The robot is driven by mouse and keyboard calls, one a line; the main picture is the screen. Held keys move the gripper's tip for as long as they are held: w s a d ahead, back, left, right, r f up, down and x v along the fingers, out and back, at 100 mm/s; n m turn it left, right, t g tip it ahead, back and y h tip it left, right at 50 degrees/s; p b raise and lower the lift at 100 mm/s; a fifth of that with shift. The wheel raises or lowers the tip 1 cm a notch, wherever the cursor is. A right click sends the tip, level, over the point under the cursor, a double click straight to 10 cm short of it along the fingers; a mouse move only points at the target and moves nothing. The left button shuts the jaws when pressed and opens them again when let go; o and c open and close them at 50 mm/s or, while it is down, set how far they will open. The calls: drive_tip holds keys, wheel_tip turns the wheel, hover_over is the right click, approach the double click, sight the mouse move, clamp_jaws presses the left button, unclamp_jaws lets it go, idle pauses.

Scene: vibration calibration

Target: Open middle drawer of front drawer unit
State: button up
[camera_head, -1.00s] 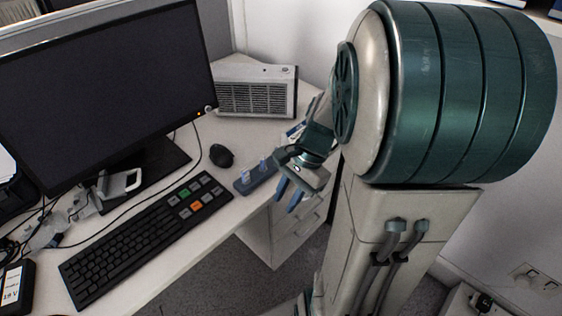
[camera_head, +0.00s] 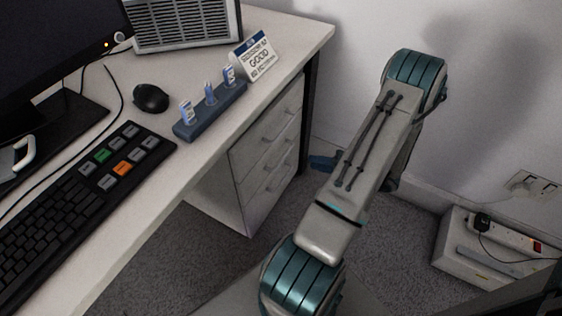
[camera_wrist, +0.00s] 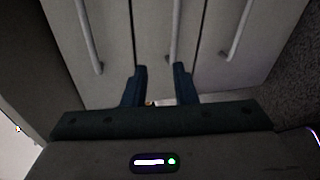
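The drawer unit (camera_head: 238,198) is a white three-drawer pedestal under the desk in the head view. Its drawers look closed. The middle drawer (camera_head: 255,172) has a bar handle (camera_head: 276,157). In the wrist view the fronts appear turned sideways, and the middle handle (camera_wrist: 174,30) lies just beyond my fingertips, a little right of the centre of their gap. My gripper (camera_wrist: 160,72) is open with nothing between its fingers. In the head view, a blue part of my gripper (camera_head: 322,162) shows right of the drawer fronts; my arm hides the rest.
The desk (camera_head: 150,195) holds a keyboard (camera_head: 60,220), a mouse (camera_head: 150,97), a blue holder (camera_head: 210,112) with several small items, and a sign (camera_head: 258,60). A desk leg (camera_head: 308,110) stands beside the drawer unit. A power strip (camera_head: 500,236) lies at the right. Carpet is clear before the drawers.

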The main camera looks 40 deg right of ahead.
sight(285, 156)
drive_tip(key=shift+w+a+f+m+t+h+b, duration=0.3)
drive_tip(key=shift+w+a+f+b, duration=0.45)
drive_tip(key=shift+w, duration=1.2)
drive_tip(key=shift+w+a+f+m+g+h+b, duration=0.1)
drive_tip(key=shift+w+a+f+m+b, duration=0.35)
drive_tip(key=shift+w+f+b, duration=1.05)
drive_tip(key=shift+w+a+f+m+t+h+b, duration=0.35)
drive_tip(key=shift+w+a, duration=0.3)
drive_tip(key=shift+w, duration=1.8)
clamp_jaws()
